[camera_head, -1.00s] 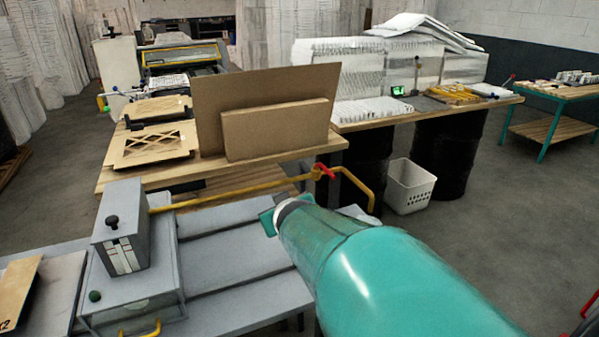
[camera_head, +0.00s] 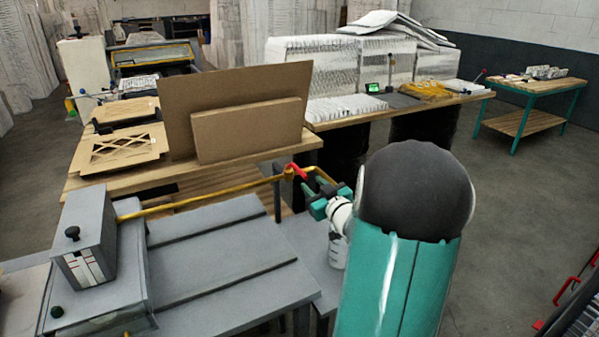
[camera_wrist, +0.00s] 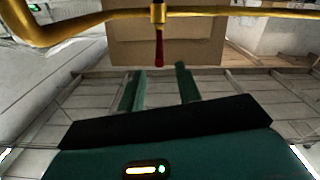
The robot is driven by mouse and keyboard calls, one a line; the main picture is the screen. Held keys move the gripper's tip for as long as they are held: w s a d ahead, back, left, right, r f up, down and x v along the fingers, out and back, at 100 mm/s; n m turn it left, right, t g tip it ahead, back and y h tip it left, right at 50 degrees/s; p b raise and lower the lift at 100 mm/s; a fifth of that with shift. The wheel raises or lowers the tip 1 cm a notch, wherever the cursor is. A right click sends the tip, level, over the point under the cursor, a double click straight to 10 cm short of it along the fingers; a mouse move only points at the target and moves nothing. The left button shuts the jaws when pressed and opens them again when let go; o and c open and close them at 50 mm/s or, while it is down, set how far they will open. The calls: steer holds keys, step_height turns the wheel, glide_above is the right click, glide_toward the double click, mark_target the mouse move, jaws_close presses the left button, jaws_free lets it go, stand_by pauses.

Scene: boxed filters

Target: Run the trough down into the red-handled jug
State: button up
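A yellow pipe (camera_head: 225,195) runs from the grey bench unit (camera_head: 85,240) toward the middle and bends down at its far end. A red valve lever (camera_head: 296,172) sits on it, and in the wrist view the red lever (camera_wrist: 159,48) hangs down from the yellow pipe (camera_wrist: 100,22). My gripper (camera_head: 314,200) is just below and right of the lever. In the wrist view my gripper (camera_wrist: 159,69) has its two green fingers apart, with the lever's tip lined up between the fingertips; contact cannot be told. I cannot make out a trough or a red-handled jug.
A wooden table (camera_head: 120,180) with brown boards (camera_head: 240,105) stands behind the pipe. Another wood-topped table (camera_head: 400,105) holds white filters. Red bars (camera_head: 572,285) show at the right edge. My green arm hides the lower middle.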

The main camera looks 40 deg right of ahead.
mark_target(293, 165)
steer(key=x, duration=0.9)
jaws_close()
